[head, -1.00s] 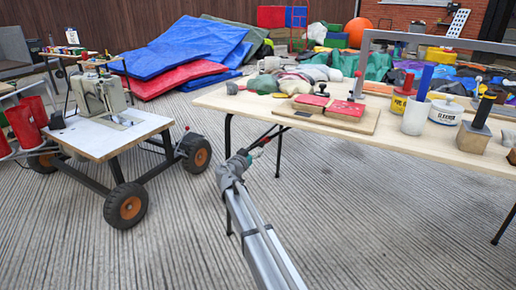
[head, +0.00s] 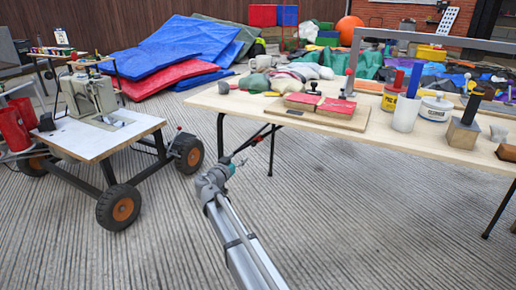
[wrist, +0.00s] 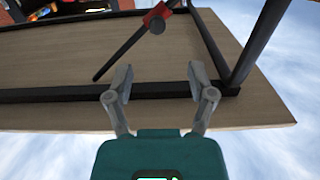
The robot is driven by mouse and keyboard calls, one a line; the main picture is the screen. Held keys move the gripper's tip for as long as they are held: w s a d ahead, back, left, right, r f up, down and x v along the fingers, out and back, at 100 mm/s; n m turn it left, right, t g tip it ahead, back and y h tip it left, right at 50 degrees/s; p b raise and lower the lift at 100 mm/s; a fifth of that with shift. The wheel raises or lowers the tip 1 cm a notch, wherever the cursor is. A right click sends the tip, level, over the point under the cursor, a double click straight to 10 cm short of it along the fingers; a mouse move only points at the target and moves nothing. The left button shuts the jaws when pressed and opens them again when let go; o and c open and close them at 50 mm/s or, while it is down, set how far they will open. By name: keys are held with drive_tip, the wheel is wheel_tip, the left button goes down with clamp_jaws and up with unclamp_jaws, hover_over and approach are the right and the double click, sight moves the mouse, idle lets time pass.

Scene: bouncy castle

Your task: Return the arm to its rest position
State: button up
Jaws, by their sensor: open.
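My gripper (head: 240,163) is at the end of my grey arm, low in front of the workbench and left of its middle in the head view. In the wrist view my gripper (wrist: 160,82) has its two grey fingers spread apart with nothing between them. Behind the fingers is the wooden underside of a tabletop (wrist: 245,113) with a black frame, seen from below. A red-and-black fitting (wrist: 157,17) on a dark bar sits above the fingers. The gripper's fingertips are small in the head view.
The workbench (head: 440,150) carries red blocks on a board, tins, a white cylinder (head: 405,114) and several tools. A wheeled cart (head: 95,143) with a machine stands left. Blue and red mats (head: 172,72) lie behind. Ribbed floor (head: 120,255) is open around the arm.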

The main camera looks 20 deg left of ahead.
drive_tip(key=d+f+m+g+h+p, duration=0.1)
drive_tip(key=d+g+h+p, duration=0.15)
drive_tip(key=d, duration=0.95)
drive_tip(key=d+f+g+h+p, duration=0.15)
drive_tip(key=d+g, duration=0.25)
drive_tip(key=d, duration=0.8)
drive_tip(key=d+f+m+g+h+p, duration=0.1)
drive_tip(key=d+g+p, duration=0.2)
drive_tip(key=d, duration=0.9)
drive_tip(key=s+d+n+g+y+p, duration=0.3)
drive_tip(key=s+d+g+y+p, duration=0.45)
drive_tip(key=s+d, duration=1.3)
wheel_tip(320, 180, up, 38)
drive_tip(key=w+d+g+h+p, duration=0.1)
drive_tip(key=p, duration=3.7)
drive_tip(key=shift+d+p, duration=0.3)
drive_tip(key=shift+p, duration=0.05)
